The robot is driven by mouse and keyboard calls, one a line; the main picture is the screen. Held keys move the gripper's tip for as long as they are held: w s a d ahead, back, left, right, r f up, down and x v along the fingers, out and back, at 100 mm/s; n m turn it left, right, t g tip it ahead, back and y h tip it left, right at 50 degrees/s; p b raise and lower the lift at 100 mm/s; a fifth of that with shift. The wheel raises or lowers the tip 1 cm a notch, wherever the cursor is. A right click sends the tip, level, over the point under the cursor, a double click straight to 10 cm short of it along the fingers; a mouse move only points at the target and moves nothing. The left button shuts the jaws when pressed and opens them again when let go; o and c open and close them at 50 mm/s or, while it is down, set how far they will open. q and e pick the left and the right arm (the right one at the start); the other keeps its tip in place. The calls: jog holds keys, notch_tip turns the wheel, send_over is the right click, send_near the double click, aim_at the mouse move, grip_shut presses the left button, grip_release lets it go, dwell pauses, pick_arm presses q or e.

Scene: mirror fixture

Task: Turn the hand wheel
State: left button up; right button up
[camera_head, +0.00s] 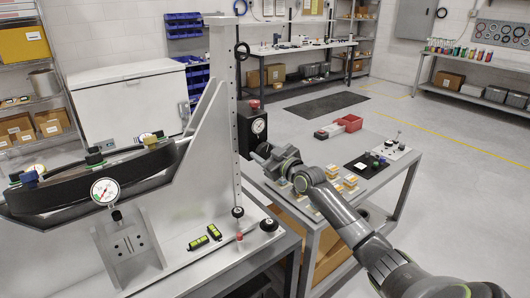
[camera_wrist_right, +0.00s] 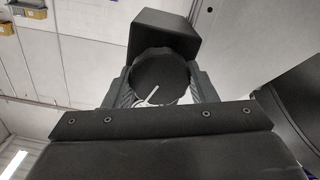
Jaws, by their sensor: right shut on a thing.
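The hand wheel (camera_wrist_right: 160,72) is a dark, round, ridged knob in the right wrist view, with a pale thin line near its lower edge. It sits against a black box (camera_wrist_right: 163,33). The black box also shows in the head view (camera_head: 243,132), with a round gauge (camera_head: 258,126) on its face and a red knob on top. My right gripper (camera_head: 264,154) is in front of this box, and in the head view it hides the wheel. In the wrist view the two fingers of my right gripper (camera_wrist_right: 162,88) hold the wheel from both sides. My left gripper is not in view.

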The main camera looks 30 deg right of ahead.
jog(key=shift+m, duration=0.3)
jog(key=m, duration=0.3)
jog(key=shift+p, duration=0.35)
jog(key=m+p, duration=0.1)
jog(key=m, duration=0.3)
jog(key=shift+d, duration=0.1)
jog(key=m+p, duration=0.1)
jog(key=m, duration=0.3)
jog(key=m+p, duration=0.1)
jog(key=m, duration=0.3)
jog(key=shift+d+m, duration=0.1)
jog(key=shift+m, duration=0.2)
jog(key=m+p, duration=0.1)
jog(key=m, duration=0.2)
jog(key=shift+f+m, duration=0.1)
jog(key=shift+m, duration=0.3)
jog(key=m+p, duration=0.1)
jog(key=m, duration=0.3)
jog(key=shift+f+p, duration=0.1)
jog(key=shift+p, duration=0.25)
jog(key=m+p, duration=0.1)
jog(key=m, duration=0.3)
jog(key=shift+m, duration=0.4)
jog(key=shift+f+m+p, duration=0.15)
jog(key=shift+m+p, duration=0.2)
jog(key=shift+m, duration=1.35)
